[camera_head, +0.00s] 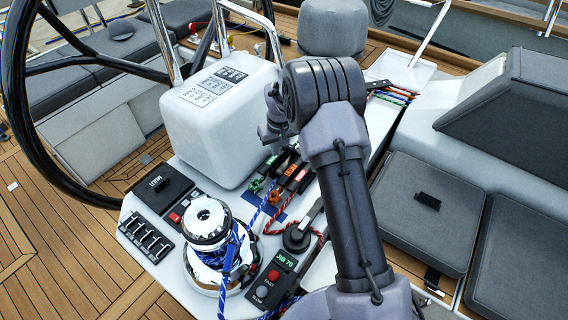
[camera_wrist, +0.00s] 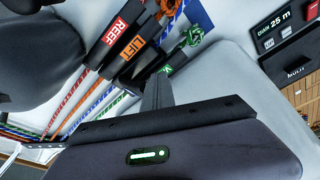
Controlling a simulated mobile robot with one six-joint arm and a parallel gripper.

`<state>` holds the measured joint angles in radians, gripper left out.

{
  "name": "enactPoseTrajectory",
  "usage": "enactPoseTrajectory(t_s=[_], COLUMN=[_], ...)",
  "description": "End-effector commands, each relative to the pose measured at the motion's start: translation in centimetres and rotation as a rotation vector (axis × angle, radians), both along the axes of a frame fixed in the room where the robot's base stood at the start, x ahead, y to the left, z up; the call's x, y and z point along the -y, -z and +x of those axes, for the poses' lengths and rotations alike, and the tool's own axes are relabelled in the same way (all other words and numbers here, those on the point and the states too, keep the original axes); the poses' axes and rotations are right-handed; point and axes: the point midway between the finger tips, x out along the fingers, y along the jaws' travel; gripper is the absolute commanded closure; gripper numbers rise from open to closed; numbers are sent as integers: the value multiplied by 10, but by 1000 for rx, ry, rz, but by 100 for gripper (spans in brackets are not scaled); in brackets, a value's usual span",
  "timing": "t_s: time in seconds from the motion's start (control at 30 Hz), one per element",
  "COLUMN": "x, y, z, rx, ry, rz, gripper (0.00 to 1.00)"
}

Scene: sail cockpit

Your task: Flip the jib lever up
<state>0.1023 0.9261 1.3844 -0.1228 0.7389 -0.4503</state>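A row of dark clutch levers stands on the white console. The lever with the green label (camera_head: 271,161), likely the jib lever, is at the left of the row, beside the orange- and red-labelled ones. In the wrist view its green label (camera_wrist: 168,70) is only partly visible beside my gripper's finger, so I cannot read it. Whether that lever lies down or stands up is unclear. My gripper (camera_head: 270,138) is just above and behind the green-labelled lever. In the wrist view my gripper (camera_wrist: 157,88) shows as one narrow dark finger shape; the finger gap is not visible.
The LIFT lever (camera_wrist: 138,46) and REEF lever (camera_wrist: 116,32) lie close alongside. A chrome winch (camera_head: 207,232) with blue rope stands in front. A white pod (camera_head: 222,120) is left of my gripper, and a steering wheel (camera_head: 22,100) is farther left.

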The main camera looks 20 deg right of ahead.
Motion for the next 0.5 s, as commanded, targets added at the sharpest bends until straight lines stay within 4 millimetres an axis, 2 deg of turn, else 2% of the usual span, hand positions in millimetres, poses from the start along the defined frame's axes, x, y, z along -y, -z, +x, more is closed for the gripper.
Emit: enactPoseTrajectory(t_s=[0.27,0.5], x=[14,14], y=[-10,-10], z=[6,6], rx=[-1,-1], ry=[1,1], rz=[0,0], gripper=[100,100])
